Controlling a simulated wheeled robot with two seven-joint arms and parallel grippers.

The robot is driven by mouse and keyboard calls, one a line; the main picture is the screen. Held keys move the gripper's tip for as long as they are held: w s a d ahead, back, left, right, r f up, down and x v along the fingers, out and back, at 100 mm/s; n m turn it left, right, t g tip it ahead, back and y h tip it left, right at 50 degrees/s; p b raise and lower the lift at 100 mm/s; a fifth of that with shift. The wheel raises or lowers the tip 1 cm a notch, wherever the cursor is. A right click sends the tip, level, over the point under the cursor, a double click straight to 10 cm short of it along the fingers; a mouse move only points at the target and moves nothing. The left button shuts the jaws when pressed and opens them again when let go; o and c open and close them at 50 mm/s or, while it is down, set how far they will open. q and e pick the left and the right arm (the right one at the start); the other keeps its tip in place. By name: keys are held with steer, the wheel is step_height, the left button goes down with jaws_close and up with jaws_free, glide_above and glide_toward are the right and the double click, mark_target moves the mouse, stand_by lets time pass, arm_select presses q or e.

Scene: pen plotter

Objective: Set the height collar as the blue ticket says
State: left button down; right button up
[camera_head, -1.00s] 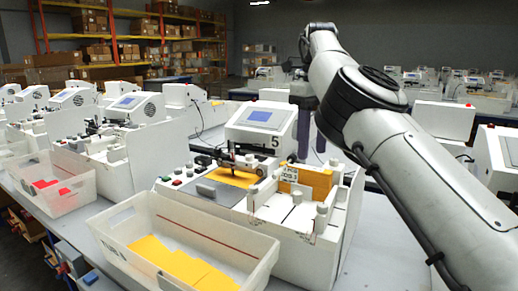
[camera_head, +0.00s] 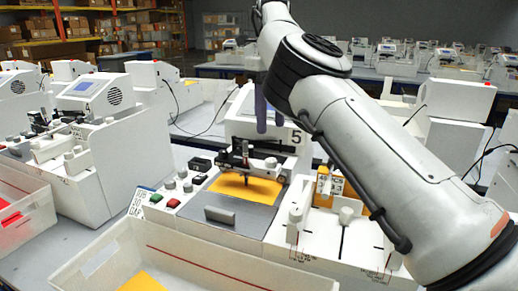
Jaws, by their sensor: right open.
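Plotter station 5 (camera_head: 240,232) stands in the middle, white with a grey front plate. Its black pen carriage (camera_head: 245,160) holds a pen above a yellow sheet (camera_head: 250,188). I cannot make out the height collar there, nor a blue ticket. My right arm hides part of the station's right side. My left gripper is out of view.
A white bin with yellow sheets (camera_head: 140,283) stands in front. Yellow cards with small labels (camera_head: 330,184) stand on the station's right half. Green and red buttons (camera_head: 156,197) are at its left. Station 4 (camera_head: 105,150) stands at the left, beside a bin with red pieces (camera_head: 25,215).

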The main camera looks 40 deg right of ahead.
mark_target(271, 160)
steer(key=f, duration=0.4)
steer(key=f+b, duration=0.1)
steer(key=f, duration=0.3)
steer(key=shift+s+f, duration=0.2)
steer(key=shift+f, duration=0.7)
steer(key=shift+c, duration=1.3)
steer(key=c, duration=0.8)
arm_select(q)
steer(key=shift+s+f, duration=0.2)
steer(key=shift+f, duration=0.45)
